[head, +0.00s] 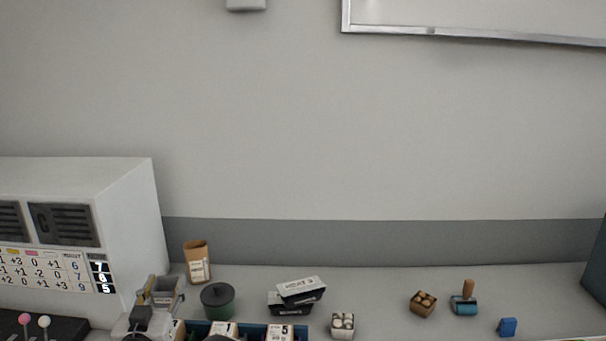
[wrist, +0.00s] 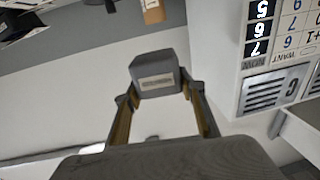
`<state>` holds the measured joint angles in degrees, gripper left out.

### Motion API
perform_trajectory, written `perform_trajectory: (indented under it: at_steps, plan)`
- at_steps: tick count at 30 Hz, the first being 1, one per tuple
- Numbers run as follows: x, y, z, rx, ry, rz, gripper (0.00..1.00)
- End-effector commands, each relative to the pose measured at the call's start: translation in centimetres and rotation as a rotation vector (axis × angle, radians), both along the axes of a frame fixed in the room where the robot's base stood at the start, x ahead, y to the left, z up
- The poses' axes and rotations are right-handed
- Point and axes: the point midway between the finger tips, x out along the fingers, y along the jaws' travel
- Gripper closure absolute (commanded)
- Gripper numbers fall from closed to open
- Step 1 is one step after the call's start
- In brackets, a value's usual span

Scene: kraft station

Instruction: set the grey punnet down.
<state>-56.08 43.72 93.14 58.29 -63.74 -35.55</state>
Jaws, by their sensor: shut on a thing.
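The grey punnet (head: 171,290) is at the lower left of the head view, close to the white cabinet's right side. My gripper (head: 149,293) is shut on it. In the wrist view the punnet (wrist: 155,72), with a pale label on its face, sits between the two yellow-padded fingers of my gripper (wrist: 158,93). The head view does not clearly show whether the punnet's underside is touching the grey counter (head: 380,285); my gripper hides part of it.
The white cabinet (head: 130,225) blocks the left. Counter beyond the white-topped box (head: 342,327) is mostly clear.

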Motion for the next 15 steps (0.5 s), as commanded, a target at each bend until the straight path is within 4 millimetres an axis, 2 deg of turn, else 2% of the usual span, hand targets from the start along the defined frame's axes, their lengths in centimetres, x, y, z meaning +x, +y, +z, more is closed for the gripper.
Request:
perform_trajectory:
  at_steps: [1, 7, 15]
  plan:
    - [0.9, -1.5, 0.5, -0.001, -0.001, -0.005, 0.77]
    - [3.4, -6.4, 1.9, -0.001, 0.000, 0.003, 0.77]
    - [5.9, -13.0, 2.4, -0.001, 0.001, 0.010, 0.77]
